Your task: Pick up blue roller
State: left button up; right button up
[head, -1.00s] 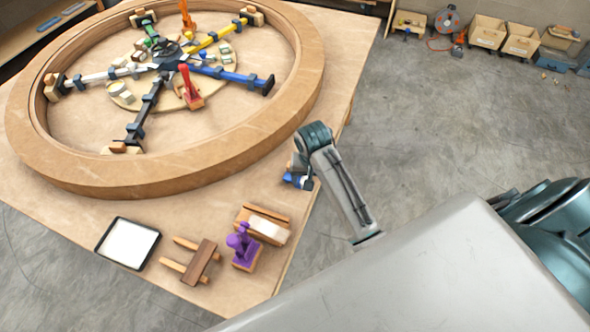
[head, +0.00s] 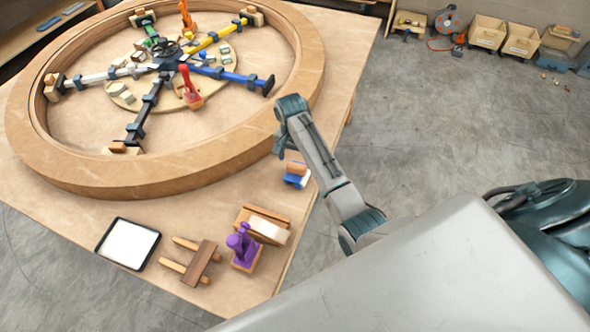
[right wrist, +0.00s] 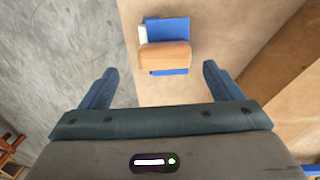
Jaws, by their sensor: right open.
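The blue roller (head: 297,175) lies on the table near its right edge in the head view, blue with a wooden part and a small white part. In the right wrist view the blue roller (right wrist: 166,55) lies ahead of the fingers, with its wooden part across the blue. My right gripper (right wrist: 157,82) is open and empty, its two blue fingers apart, with the roller beyond the gap between them and not touching. In the head view my right gripper (head: 280,150) is above and left of the roller, its fingers mostly hidden by the wrist. My left gripper is not in view.
A large wooden ring (head: 170,175) with coloured spokes fills the table's back. A purple tool (head: 243,245), a wooden block (head: 264,226), a small wooden stand (head: 200,262) and a tablet (head: 128,244) lie in front. The table edge drops to the floor just right of the roller.

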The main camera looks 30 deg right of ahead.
aim_at(296, 165)
jog(key=f+p, duration=0.1)
jog(key=f, duration=0.2)
jog(key=shift+a+f+p, duration=0.2)
jog(key=shift+p, duration=0.2)
jog(key=shift+f, duration=0.65)
jog(key=c, duration=1.3)
jog(key=shift+o, duration=0.2)
jog(key=shift+r, duration=0.15)
jog(key=shift+r, duration=0.4)
notch_tip(296, 165, up, 9)
jog(key=b, duration=0.3)
